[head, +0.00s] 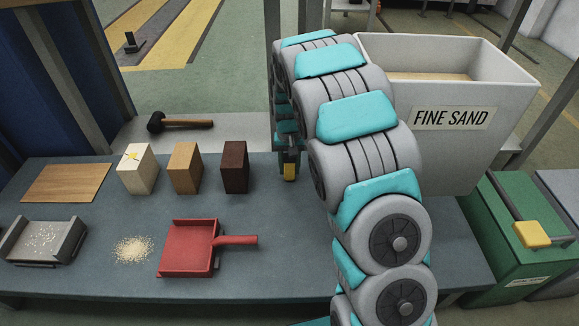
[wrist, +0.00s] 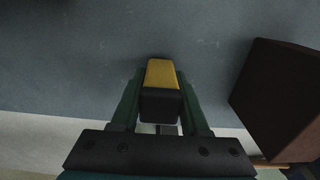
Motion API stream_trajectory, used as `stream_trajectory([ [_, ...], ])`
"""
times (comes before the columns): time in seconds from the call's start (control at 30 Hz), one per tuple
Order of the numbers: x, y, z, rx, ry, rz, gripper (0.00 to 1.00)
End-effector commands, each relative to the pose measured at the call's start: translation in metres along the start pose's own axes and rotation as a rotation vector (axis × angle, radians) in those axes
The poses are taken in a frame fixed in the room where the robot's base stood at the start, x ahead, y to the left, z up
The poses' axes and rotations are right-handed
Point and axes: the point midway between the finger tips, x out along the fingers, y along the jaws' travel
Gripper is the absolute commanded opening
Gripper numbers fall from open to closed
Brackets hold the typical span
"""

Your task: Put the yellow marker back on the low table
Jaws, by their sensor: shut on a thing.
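The yellow marker (wrist: 161,74) is a small block, yellow with a black part, between my fingers in the wrist view. My gripper (wrist: 159,103) is shut on it. In the head view the yellow marker (head: 289,173) shows at the tip of my gripper (head: 288,157), pointing down over the back part of the low table (head: 300,258), right of the dark brown block (head: 235,167). The low table has a blue-grey top. I cannot tell whether the marker touches it. My arm hides part of the table's right side.
A cream block (head: 137,170) and a brown block (head: 185,168) stand left of the dark one. A red dustpan (head: 187,250), sand pile (head: 133,249), grey tray (head: 43,240) and wooden board (head: 67,183) lie nearby. A mallet (head: 180,123) lies behind; a sand bin (head: 450,155) stands right.

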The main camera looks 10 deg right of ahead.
Motion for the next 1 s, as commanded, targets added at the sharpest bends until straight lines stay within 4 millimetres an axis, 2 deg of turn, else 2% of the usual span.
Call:
stream_trajectory([
  [0.07, 0.002, 0.0, 0.0, 0.0, 0.0, 0.0, 0.03],
  [0.1, 0.002, 0.0, 0.0, 0.0, 0.0, 0.0, 0.49],
  [0.33, 0.002, 0.0, 0.0, 0.0, 0.0, 0.0, 0.75],
  [0.67, -0.003, 0.0, 0.0, 0.0, 0.001, 0.0, 0.75],
  [0.77, -0.015, 0.0, -0.001, 0.0, 0.002, 0.0, 0.75],
  [1.0, -0.064, 0.0, -0.001, 0.0, 0.007, -0.001, 0.75],
])
